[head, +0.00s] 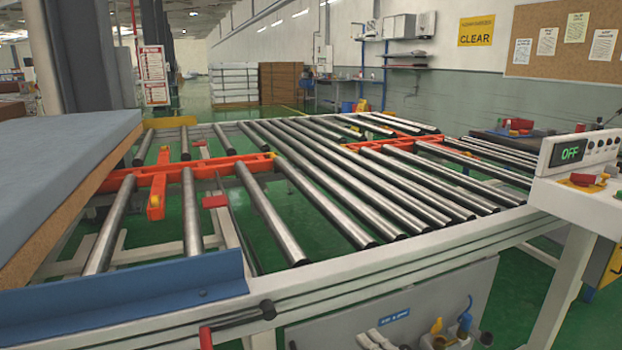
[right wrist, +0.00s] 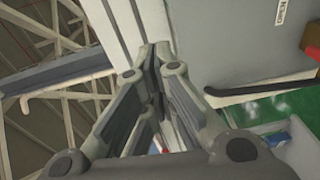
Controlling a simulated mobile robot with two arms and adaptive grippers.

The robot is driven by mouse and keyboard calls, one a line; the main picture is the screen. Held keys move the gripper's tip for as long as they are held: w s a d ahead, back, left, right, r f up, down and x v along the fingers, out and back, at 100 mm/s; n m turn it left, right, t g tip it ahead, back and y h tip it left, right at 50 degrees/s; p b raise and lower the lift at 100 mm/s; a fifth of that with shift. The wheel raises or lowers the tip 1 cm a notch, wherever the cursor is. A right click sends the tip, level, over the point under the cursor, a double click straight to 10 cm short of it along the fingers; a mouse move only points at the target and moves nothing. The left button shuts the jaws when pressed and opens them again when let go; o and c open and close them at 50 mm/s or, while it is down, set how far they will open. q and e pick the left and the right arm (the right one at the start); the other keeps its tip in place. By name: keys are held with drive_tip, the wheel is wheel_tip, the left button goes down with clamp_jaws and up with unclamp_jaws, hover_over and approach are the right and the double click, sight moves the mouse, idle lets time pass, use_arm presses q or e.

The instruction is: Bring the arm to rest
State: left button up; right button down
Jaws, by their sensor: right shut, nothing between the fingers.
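My right gripper (right wrist: 155,52) fills the middle of the right wrist view, its fingers drawn together with nothing between them. In the head view, small grey parts that look like its fingertips (head: 376,339) show at the bottom edge, in front of the grey cabinet under the conveyor. The rest of the right arm is out of the head view. My left gripper is not in view. A grey-blue mattress (head: 60,150) with a brown side lies at the left of the roller conveyor (head: 400,225).
A white control box (head: 590,155) reading OFF stands at the right. A blue angled rail (head: 120,295) runs along the front left. The conveyor rollers are bare in the middle. In the right wrist view, a dark bar (right wrist: 260,86) lies right of the gripper.

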drive_tip(key=s+d+f+m+g+h, duration=0.3)
drive_tip(key=s+d+f+m+h, duration=0.1)
drive_tip(key=s+f+m, duration=0.45)
drive_tip(key=s+d+f+m+g+h, duration=0.3)
drive_tip(key=s+d+f+m+h, duration=0.15)
drive_tip(key=s+f+m, duration=0.35)
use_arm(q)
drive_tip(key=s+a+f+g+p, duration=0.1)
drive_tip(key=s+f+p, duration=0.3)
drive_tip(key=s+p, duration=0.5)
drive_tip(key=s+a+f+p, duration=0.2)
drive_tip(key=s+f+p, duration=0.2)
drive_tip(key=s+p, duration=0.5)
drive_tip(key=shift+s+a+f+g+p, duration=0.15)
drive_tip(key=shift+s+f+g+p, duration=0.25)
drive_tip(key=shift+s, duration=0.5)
use_arm(e)
drive_tip(key=s+f+m+g, duration=0.1)
drive_tip(key=s+f+g, duration=0.2)
drive_tip(key=s, duration=0.9)
drive_tip(key=s+d+f+m+g, duration=0.1)
drive_tip(key=s+f+g, duration=0.1)
drive_tip(key=s+f, duration=0.6)
drive_tip(key=s+f+m+g, duration=0.2)
drive_tip(key=s+f, duration=0.4)
drive_tip(key=s, duration=1.1)
drive_tip(key=shift+s+d+g+y, duration=0.35)
drive_tip(key=shift+g, duration=0.45)
